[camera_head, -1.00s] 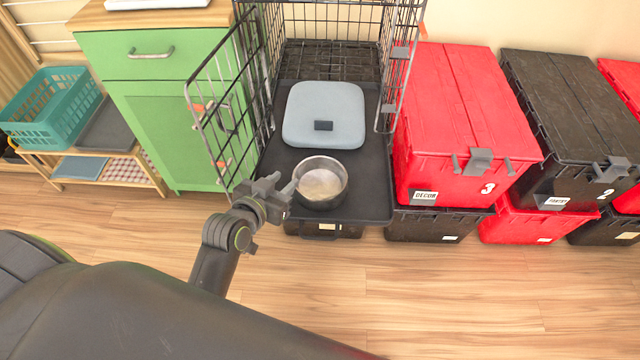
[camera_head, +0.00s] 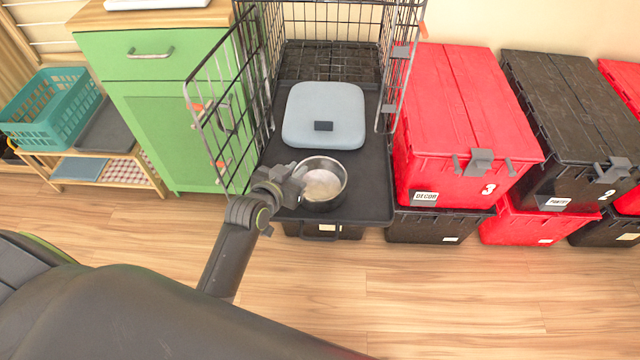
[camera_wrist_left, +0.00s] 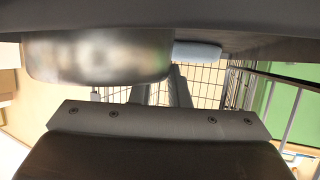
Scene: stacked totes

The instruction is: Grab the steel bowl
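The steel bowl (camera_head: 322,187) is round and shiny, with a pale inside. It stands on the front of the dark tray (camera_head: 366,201) at the cage opening. My left gripper (camera_head: 297,174) is at the bowl's left rim, its fingertips overlapping the rim in the head view. In the left wrist view, the blurred bowl (camera_wrist_left: 98,56) fills the upper left, close to the fingers (camera_wrist_left: 163,90). A narrow gap shows between the fingers; whether the rim lies between them or they touch it is unclear. My right gripper is out of view.
A blue-grey flat cushion-like item (camera_head: 324,108) lies behind the bowl. The wire cage's open door (camera_head: 222,105) is left of the gripper, beside a green cabinet (camera_head: 160,125). Red and black totes (camera_head: 455,120) stand right. The floor in front is clear.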

